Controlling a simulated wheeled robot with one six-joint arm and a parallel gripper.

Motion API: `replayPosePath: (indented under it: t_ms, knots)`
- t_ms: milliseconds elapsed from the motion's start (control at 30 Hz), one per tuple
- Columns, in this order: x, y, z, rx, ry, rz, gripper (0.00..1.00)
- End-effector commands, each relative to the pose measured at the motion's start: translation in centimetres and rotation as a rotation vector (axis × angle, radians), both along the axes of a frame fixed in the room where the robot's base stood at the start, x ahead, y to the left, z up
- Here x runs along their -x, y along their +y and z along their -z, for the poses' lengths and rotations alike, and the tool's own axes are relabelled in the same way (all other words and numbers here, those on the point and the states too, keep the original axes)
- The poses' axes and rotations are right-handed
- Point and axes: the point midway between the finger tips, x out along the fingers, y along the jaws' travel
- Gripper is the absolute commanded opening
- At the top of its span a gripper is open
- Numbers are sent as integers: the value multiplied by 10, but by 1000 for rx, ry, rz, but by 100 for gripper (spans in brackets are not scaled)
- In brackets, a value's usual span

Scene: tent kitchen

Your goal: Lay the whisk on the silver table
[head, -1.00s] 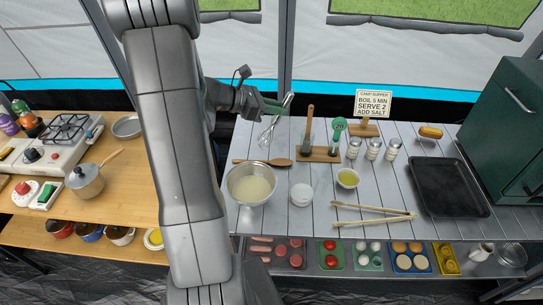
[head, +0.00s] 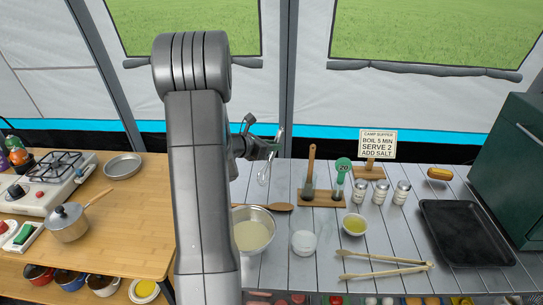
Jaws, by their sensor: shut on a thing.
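The whisk (head: 264,174) is a silver wire whisk with its loops hanging down and its handle leaning up to the right. My gripper (head: 274,149) is shut on its handle and holds it over the back left part of the silver table (head: 300,225). I cannot tell whether the loops touch the tabletop. My arm covers the table's left edge.
A wooden spoon (head: 278,207), a bowl of batter (head: 245,236), a white cup (head: 304,242) and a utensil stand (head: 322,198) are near. Tongs (head: 385,270) lie in front, a black tray (head: 462,230) at right. A wooden table (head: 130,210) is at left.

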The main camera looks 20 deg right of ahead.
Motion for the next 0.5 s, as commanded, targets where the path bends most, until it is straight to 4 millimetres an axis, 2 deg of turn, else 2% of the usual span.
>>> replayPosePath:
  t_ms: [100, 200, 500]
  knots:
    - [1, 0, 20, -1, 6, 0, 0]
    - [0, 0, 28, -1, 4, 0, 0]
    - [0, 0, 30, -1, 1, 1, 0]
